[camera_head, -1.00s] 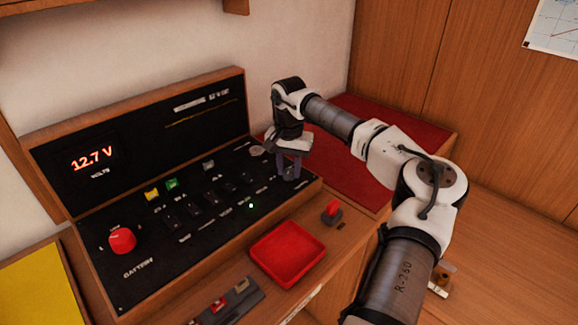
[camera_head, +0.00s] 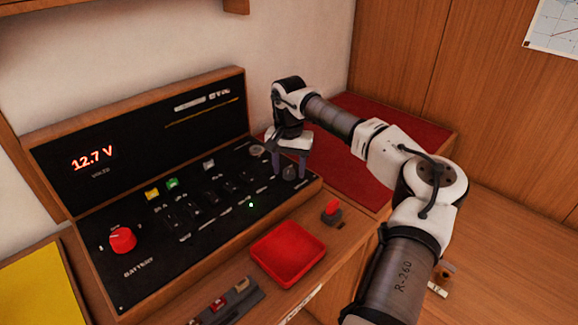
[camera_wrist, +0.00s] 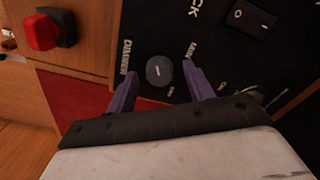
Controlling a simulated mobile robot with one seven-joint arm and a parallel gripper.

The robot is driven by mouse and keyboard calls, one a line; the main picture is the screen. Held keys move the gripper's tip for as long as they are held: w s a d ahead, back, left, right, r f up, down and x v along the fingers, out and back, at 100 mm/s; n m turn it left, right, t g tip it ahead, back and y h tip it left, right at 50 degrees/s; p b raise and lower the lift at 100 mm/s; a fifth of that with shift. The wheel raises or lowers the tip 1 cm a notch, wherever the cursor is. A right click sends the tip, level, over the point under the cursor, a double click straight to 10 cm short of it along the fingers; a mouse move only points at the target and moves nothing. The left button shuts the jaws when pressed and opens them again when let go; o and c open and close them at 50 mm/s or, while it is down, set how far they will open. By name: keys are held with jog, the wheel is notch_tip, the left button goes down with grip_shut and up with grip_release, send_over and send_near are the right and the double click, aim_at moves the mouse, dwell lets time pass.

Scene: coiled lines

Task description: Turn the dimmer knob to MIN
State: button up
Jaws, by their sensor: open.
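The dimmer knob (camera_wrist: 159,71) is a round dark grey knob with a pale pointer line, on the black panel. The word DIMMER is printed beside it, with small labels around it that are hard to read. My gripper (camera_wrist: 159,70) is open, one purple finger on each side of the knob in the wrist view, with a visible gap on both sides. In the head view my gripper (camera_head: 289,174) is over the right end of the panel, and the knob (camera_head: 289,172) shows between its fingers. Fingertip height over the panel is hard to judge.
A round grey fitting (camera_head: 256,150) sits behind my gripper. Several black switches (camera_head: 212,197) and a red battery knob (camera_head: 122,240) lie to the left. A red tray (camera_head: 288,253) and a red-topped switch (camera_head: 332,211) are in front of the panel.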

aim_at(290, 170)
notch_tip(290, 170, up, 14)
jog(key=b, duration=0.2)
dwell(0.4)
jog(key=shift+d+f, duration=0.1)
